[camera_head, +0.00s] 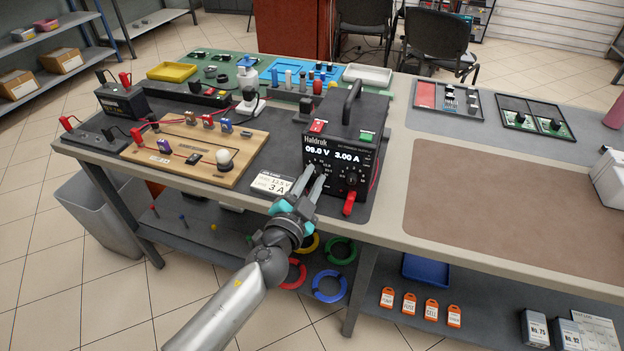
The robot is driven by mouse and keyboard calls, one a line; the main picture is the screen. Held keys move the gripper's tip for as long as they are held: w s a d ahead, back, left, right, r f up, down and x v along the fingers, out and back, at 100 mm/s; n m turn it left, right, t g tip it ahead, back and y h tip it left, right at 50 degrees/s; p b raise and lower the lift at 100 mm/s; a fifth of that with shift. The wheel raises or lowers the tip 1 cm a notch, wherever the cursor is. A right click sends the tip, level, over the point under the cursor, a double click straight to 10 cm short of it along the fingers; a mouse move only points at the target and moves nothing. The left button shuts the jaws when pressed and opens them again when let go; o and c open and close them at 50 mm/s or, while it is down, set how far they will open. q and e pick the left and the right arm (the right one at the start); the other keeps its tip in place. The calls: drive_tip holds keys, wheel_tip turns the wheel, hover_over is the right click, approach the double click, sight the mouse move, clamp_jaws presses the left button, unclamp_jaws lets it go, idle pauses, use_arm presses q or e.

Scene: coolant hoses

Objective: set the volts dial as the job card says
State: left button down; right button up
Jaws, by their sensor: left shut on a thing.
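The black power supply (345,140) stands near the front edge of the bench. Its display (332,154) reads 09.0 V and 3.00 A. My left gripper (316,172) is at the lower left of its front panel, with the fingers shut on the volts dial. The fingers hide most of that dial and its pointer. The amps dial (351,180) shows to the right, free of the gripper. The job card (270,183) lies on the bench left of the supply; it reads about 12.5 V, its digits small, and 3 A. My right gripper is not in view.
A wooden circuit board (232,172) with a bulb lies left of the card. A red plug (349,205) sticks out at the panel's bottom right, close to the gripper. A brown mat (510,215) to the right is bare.

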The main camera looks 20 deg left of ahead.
use_arm(q)
drive_tip(key=m, duration=0.4)
drive_tip(key=shift+w+r, duration=0.1)
drive_tip(key=shift+r, duration=0.05)
drive_tip(key=m, duration=0.4)
drive_tip(key=shift+d+m, duration=0.1)
drive_tip(key=shift+m, duration=0.3)
drive_tip(key=shift+m+y, duration=0.3)
drive_tip(key=shift+m, duration=1)
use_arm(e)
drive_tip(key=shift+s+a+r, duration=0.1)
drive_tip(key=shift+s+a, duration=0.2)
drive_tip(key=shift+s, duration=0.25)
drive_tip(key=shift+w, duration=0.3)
use_arm(q)
drive_tip(key=c, duration=0.7)
unclamp_jaws()
drive_tip(key=shift+f, duration=0.2)
